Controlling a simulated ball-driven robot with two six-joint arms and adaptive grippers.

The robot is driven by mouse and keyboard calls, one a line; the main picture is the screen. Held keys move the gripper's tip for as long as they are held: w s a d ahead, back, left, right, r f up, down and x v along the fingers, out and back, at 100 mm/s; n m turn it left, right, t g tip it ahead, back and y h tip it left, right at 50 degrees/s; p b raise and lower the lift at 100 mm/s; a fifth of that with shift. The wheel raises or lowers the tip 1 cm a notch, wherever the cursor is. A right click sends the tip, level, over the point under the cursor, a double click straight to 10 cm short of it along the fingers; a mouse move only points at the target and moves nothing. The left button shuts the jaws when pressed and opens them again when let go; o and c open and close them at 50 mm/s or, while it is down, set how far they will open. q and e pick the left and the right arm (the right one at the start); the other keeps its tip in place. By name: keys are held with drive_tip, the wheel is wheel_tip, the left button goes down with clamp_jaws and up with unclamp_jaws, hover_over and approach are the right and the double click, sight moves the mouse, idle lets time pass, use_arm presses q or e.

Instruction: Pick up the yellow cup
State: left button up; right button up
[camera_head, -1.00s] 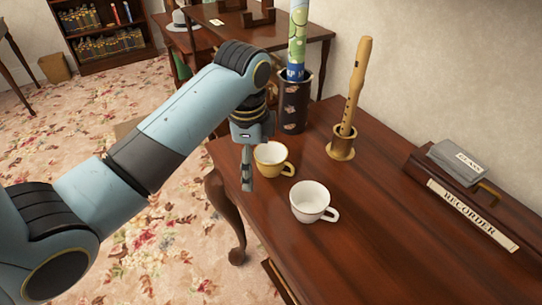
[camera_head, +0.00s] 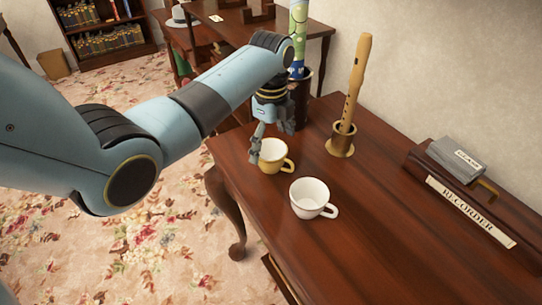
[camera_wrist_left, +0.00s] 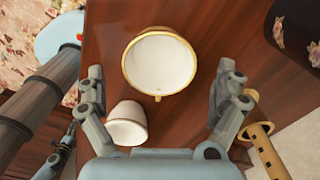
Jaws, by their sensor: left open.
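The yellow cup (camera_head: 275,157), with a gold rim, yellow outside and white inside, stands upright on the wooden table. My left gripper (camera_head: 258,148) is open at its left side, and the gripper hides part of the cup's rim in the head view. In the left wrist view the yellow cup (camera_wrist_left: 160,62) shows from above, between the lines of the open fingers of my left gripper (camera_wrist_left: 160,76). No grip on the cup shows.
A white cup (camera_head: 310,198) stands close in front of the yellow one. Behind are a dark patterned vase (camera_head: 299,100) and a recorder (camera_head: 356,85) in a brass holder (camera_head: 340,145). A RECORDER sign (camera_head: 470,212) lies at right. The table (camera_head: 385,230) is clear at front right.

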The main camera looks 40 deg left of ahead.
use_arm(q)
wheel_tip(320, 180, down, 3)
drive_tip(key=shift+r, duration=0.15)
drive_tip(key=c, duration=1.2)
drive_tip(key=shift+r, duration=0.15)
